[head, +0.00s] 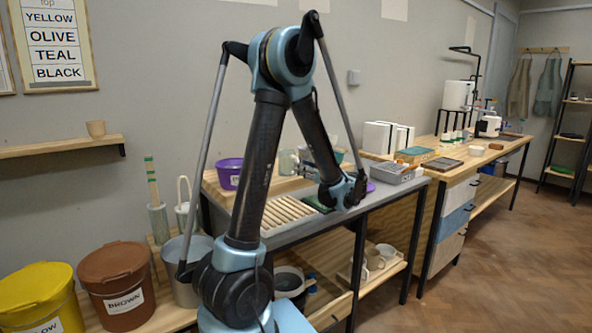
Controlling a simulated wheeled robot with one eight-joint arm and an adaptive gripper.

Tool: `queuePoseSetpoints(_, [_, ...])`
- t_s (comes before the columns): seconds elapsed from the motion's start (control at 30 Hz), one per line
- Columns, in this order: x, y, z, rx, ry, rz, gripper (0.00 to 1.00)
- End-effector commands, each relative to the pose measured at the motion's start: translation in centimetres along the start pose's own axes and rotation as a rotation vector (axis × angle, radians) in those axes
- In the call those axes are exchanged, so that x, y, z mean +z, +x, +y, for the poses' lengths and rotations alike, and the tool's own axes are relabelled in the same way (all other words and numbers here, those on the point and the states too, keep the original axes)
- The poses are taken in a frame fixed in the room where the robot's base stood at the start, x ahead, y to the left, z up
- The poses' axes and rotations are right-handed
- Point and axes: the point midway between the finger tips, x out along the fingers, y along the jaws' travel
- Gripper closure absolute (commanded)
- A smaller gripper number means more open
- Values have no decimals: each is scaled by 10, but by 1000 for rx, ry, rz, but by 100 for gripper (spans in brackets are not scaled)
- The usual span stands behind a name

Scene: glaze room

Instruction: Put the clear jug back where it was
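A pale, see-through vessel (287,163) stands at the back of the grey-topped worktable, beside the purple tub; it may be the clear jug, but it is too small to be sure. My arm crosses the middle of the head view, and my gripper (352,191) is low over the worktable's right part, to the right of the vessel and apart from it. The fingers are dark and small in the picture, so I cannot tell if they are open, shut or holding something.
The worktable (395,191) holds a purple tub (229,174), a wooden slatted rack (277,213) and a grey bin (398,173). Yellow (38,297) and brown (117,283) buckets stand at the left. A wall shelf (62,146) holds a small pot. The floor at right is clear.

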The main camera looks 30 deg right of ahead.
Motion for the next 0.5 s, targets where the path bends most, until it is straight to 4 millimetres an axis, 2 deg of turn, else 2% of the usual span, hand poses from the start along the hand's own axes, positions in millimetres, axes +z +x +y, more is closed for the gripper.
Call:
queuePoseSetpoints(0.03, [0,-10,-1,-4,0,0,71])
queuePoseSetpoints(0.3, [0,-52,-1,-4,0,0,71])
queuePoseSetpoints(0.5, [0,-73,0,-1,0,0,71])
